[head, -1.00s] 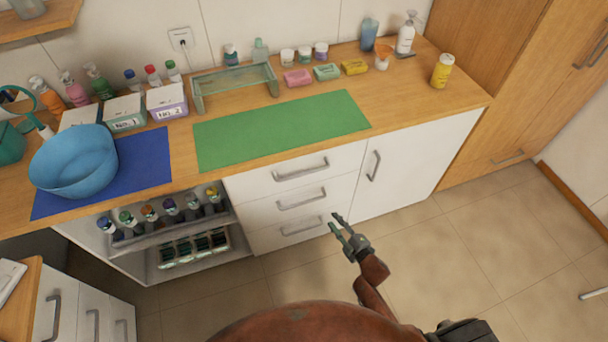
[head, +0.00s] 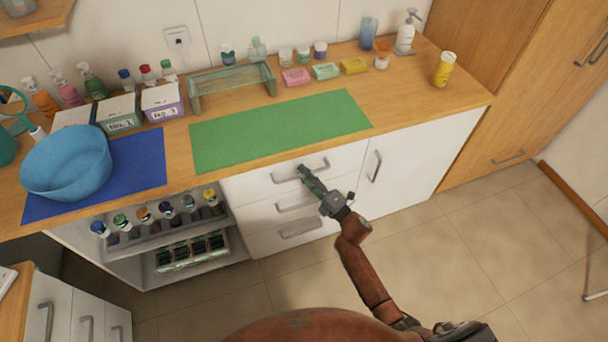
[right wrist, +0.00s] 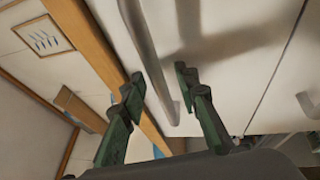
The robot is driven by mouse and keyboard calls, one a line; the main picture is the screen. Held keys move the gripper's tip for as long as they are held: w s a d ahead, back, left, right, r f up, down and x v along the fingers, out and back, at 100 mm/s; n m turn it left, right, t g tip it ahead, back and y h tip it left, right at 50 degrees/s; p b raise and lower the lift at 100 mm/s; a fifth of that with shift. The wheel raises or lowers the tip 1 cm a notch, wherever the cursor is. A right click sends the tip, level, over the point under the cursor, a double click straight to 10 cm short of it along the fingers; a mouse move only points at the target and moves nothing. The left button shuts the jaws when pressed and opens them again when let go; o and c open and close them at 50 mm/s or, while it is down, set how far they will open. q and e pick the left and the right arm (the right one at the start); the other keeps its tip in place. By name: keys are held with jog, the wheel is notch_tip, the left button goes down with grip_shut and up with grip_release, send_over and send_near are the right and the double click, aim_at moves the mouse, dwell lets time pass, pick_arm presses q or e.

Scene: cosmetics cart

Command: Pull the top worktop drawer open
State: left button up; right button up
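The top worktop drawer (head: 246,186) is a white front just under the worktop edge, and it is shut. Its grey bar handle (head: 320,164) runs along the front. My right gripper (head: 304,172) is at the middle of this handle. In the right wrist view, the gripper (right wrist: 158,78) is open, with its two green fingers apart. The handle (right wrist: 148,52) runs between the fingertips there, with a gap showing on both sides. The fingertips hide a small part of the handle in the head view. My left gripper is not in view.
Two more drawers (head: 258,216) lie below, also shut. A cupboard door (head: 410,165) is to their right and open shelves (head: 190,255) to their left. The worktop (head: 425,105) above holds a green mat (head: 280,128) and a blue bowl (head: 68,165). The floor in front is clear.

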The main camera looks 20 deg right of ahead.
jog(key=shift+w, duration=0.15)
jog(key=shift+c, duration=0.6)
grip_shut()
